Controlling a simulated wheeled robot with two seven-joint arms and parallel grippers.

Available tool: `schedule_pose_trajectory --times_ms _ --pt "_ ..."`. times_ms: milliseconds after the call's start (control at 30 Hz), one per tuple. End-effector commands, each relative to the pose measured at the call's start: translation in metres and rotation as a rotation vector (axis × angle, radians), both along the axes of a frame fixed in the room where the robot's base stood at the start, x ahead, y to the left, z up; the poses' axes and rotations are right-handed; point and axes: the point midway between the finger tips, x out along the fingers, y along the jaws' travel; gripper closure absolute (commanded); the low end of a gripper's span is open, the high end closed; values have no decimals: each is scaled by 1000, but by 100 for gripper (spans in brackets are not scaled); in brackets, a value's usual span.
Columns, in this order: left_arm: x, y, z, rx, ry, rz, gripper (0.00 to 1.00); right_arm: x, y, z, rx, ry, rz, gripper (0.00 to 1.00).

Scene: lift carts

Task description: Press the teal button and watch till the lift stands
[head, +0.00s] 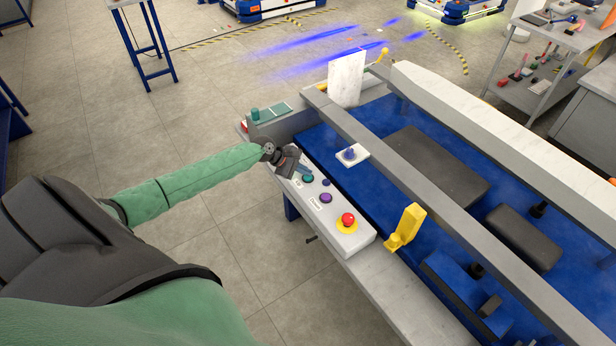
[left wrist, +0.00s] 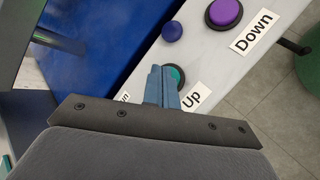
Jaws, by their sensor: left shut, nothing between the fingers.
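The teal button (head: 308,178) sits on the white control panel (head: 320,213). In the left wrist view the teal button (left wrist: 178,75) shows beside the "Up" label (left wrist: 193,98), partly hidden by my fingers. My left gripper (head: 304,170) is shut and empty, its blue-grey fingertips (left wrist: 163,80) over the near edge of the button. I cannot tell whether they touch it. The lift cart (head: 365,190) has a blue deck with dark pads (head: 428,167) between pale rails. My right gripper is not in view.
A purple button (head: 326,198) by the "Down" label, a small blue button (head: 326,183) and a red stop knob (head: 348,219) on yellow share the panel. A yellow bracket (head: 406,228) stands beside it. Tiled floor (head: 215,225) is clear at the left.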

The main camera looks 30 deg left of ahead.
Motion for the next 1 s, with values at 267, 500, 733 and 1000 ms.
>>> schedule_pose_trajectory --times_ms 267,500,733,1000 --pt "0 0 0 0 0 0 100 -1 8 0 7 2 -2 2" --pt "0 0 -2 0 0 0 100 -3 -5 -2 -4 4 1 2" --pt "0 0 -4 0 -1 -1 100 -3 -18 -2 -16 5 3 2" --pt "0 0 -7 0 0 0 100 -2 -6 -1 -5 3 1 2"
